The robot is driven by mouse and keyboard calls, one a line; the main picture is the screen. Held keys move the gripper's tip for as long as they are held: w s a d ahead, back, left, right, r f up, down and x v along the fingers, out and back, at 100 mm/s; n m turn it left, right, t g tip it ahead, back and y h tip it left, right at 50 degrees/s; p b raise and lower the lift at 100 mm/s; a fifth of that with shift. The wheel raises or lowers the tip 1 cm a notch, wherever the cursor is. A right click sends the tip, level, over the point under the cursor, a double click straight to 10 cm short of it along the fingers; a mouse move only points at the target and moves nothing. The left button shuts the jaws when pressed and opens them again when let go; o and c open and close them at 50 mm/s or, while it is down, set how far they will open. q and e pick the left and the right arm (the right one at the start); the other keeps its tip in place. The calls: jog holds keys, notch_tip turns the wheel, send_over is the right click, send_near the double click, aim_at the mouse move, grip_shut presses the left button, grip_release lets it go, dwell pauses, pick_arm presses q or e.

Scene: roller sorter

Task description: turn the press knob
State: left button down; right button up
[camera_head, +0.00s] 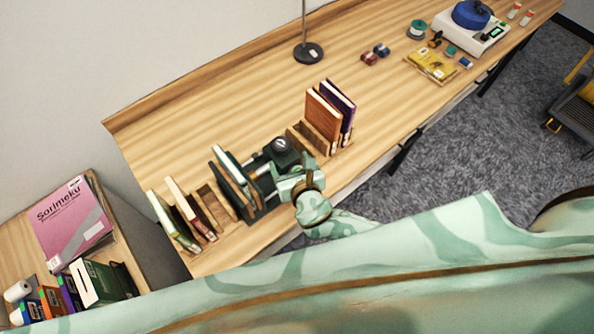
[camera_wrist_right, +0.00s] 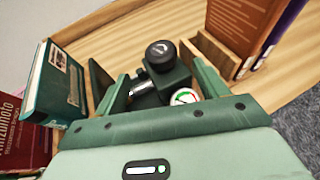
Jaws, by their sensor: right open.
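The press knob (camera_head: 281,145) is a black round cap with a pale mark, on top of a dark green press (camera_head: 262,163) on the wooden bench. In the right wrist view the knob (camera_wrist_right: 161,53) faces me, with a round white gauge (camera_wrist_right: 184,97) below it. My right gripper (camera_head: 276,181) is open in front of the press. In the right wrist view its two dark green fingers (camera_wrist_right: 160,85) stand on either side of the press body, with the knob beyond and between them. I cannot tell whether they touch the press. My left gripper is not in view.
Upright books stand in wooden racks left of the press (camera_head: 188,212) and right of it (camera_head: 325,115). A lamp base (camera_head: 308,53) stands at the back. The bench is clear behind the press.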

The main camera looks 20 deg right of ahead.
jog(key=v, duration=0.6)
dwell(0.3)
